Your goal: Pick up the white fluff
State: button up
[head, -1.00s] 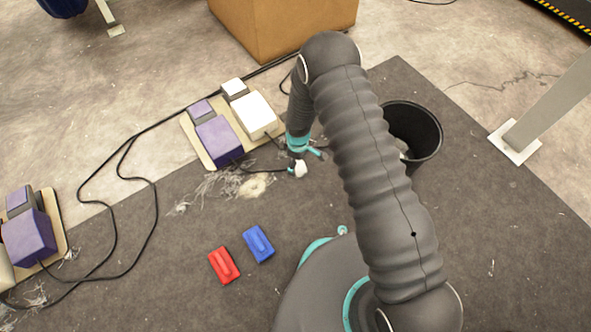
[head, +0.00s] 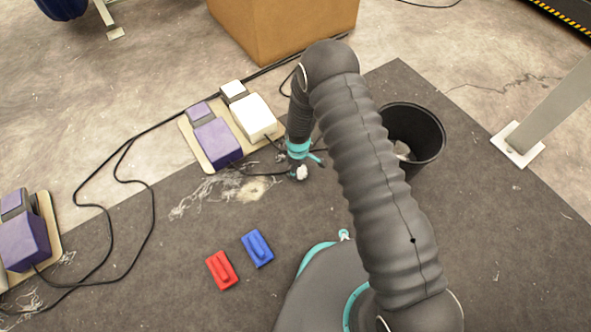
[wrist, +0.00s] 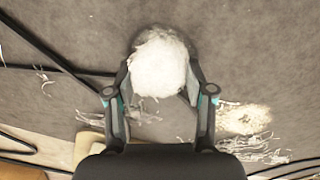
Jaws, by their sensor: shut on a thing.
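The white fluff (wrist: 160,64) is a round white tuft between the fingertips of my gripper (wrist: 158,84) in the wrist view. The fingers are shut on it from both sides. In the head view the fluff (head: 301,172) shows as a small white tuft at the tip of my gripper (head: 301,165), over the dark mat. I cannot tell for sure how high it is above the mat.
A black bin (head: 436,136) with pale material inside stands right of my arm. Boards with purple and white boxes (head: 217,142) and black cables lie left. Stringy fibres and a cream patch (head: 252,190) lie on the mat.

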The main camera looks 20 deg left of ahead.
dwell(0.5)
jog(key=shift+r, duration=0.1)
jog(key=shift+r+p, duration=2.3)
jog(key=shift+r, duration=2.1)
